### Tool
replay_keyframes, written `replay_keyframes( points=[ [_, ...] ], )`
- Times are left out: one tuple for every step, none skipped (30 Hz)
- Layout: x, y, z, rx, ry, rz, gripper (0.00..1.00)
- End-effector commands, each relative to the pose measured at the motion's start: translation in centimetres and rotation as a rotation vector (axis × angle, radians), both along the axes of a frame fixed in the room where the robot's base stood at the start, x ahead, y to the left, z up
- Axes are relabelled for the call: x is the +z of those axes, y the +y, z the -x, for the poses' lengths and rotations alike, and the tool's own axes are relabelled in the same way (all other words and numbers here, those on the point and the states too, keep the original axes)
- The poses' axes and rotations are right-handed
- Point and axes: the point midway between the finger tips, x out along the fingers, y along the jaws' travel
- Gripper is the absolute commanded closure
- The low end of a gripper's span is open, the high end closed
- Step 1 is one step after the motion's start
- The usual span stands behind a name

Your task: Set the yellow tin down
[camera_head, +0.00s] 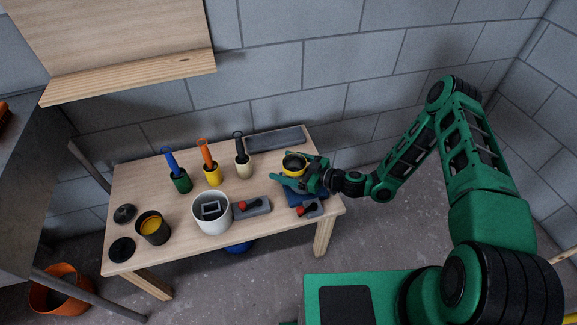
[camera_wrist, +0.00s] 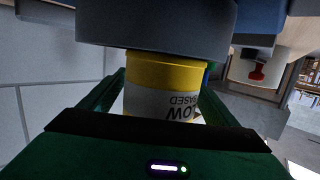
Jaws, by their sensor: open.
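The yellow tin (camera_head: 293,171) stands upright at the right part of the wooden bench (camera_head: 180,247), in the head view. Its top looks dark inside. My gripper (camera_head: 289,168) is around it with the fingers open, one on each side. In the wrist view the tin (camera_wrist: 163,75) sits between the green fingers, its yellow band above a pale label with upside-down lettering. I cannot tell whether the fingers touch it. My gripper and wrist hide part of the tin's lower side, and its base is not clear.
A blue item (camera_head: 306,197) lies just in front of my gripper. To the left stand a cream tin (camera_head: 243,169), another yellow tin (camera_head: 213,176) and a green tin (camera_head: 180,182), holding brushes. A white bucket (camera_head: 211,222) and grey tray (camera_head: 253,207) are in front. A long grey tray (camera_head: 275,139) lies behind.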

Motion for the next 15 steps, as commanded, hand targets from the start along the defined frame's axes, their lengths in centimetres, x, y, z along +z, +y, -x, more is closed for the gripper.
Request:
replay_keyframes(
  points=[
    [0.4, 0.0, 0.0, 0.0, -0.001, 0.0, 0.18],
    [0.6, 0.0, 0.0, 0.0, -0.001, 0.0, 0.18],
    [0.6, -0.5, 0.2, -0.001, 0.002, 0.0, 0.18],
    [0.7, -0.9, 0.4, -0.002, 0.002, 0.0, 0.18],
    [0.7, -1.4, 0.6, -0.004, 0.002, 0.0, 0.18],
    [0.9, -1.9, 0.9, -0.004, 0.003, 0.0, 0.18],
    [1.0, -2.4, 1.2, -0.004, 0.003, 0.0, 0.18],
    [1.2, -3.0, 1.5, -0.004, 0.002, 0.0, 0.18],
    [1.3, -3.7, 1.9, -0.005, 0.003, 0.001, 0.18],
    [1.5, -4.3, 2.2, -0.005, 0.002, 0.0, 0.18],
    [1.6, -4.8, 2.5, -0.004, 0.001, -0.001, 0.18],
    [1.8, -5.5, 2.9, -0.005, 0.002, 0.0, 0.18],
    [1.9, -6.1, 3.2, -0.004, 0.002, 0.0, 0.18],
    [2.0, -6.6, 3.5, -0.003, 0.002, 0.001, 0.18],
    [2.1, -7.2, 3.8, -0.004, 0.003, 0.0, 0.18]
  ],
)
